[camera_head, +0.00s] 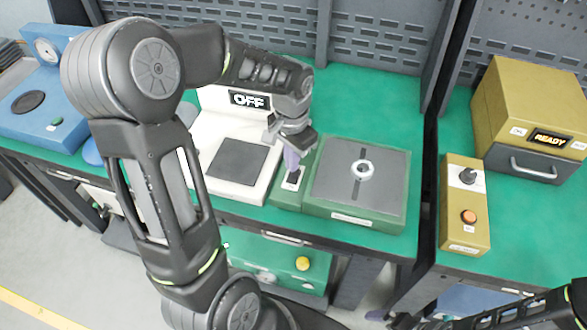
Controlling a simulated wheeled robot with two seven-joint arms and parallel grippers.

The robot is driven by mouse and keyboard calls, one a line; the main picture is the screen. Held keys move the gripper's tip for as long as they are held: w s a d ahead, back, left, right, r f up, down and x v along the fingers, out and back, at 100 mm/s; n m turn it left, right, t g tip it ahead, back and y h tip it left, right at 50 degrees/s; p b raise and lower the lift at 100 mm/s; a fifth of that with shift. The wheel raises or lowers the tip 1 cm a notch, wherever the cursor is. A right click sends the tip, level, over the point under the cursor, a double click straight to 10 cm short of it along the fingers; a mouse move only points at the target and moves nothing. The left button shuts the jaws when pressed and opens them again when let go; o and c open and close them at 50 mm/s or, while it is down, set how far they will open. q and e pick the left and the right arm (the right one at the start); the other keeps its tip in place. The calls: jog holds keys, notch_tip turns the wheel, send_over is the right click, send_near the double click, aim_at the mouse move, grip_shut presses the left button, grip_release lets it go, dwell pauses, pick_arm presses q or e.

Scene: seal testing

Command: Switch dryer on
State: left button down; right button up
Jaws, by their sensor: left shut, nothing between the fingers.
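A green unit (325,199) with a grey top plate stands at mid-table. A small green switch box (290,198) with a dark slot and a pale label adjoins its left side. I cannot read which unit is the dryer. My left gripper (291,168) points down, shut and empty, with its fingertips just over or at the switch box; contact is unclear. It hides part of the switch. A white unit (258,188) with a dark plate stands to the left, its display (249,100) reading OFF. My right arm enters at the bottom right; its gripper (388,316) is dark and indistinct.
A yellow box (515,100) reading READY and a yellow control panel (463,215) with a lever and an orange button stand on the right table. A blue unit (30,115) stands far left. My left arm covers much of the left table.

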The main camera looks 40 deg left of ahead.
pick_arm(q)
notch_tip(320, 180, up, 3)
jog(key=shift+f+p, duration=0.2)
jog(key=shift+p, duration=0.5)
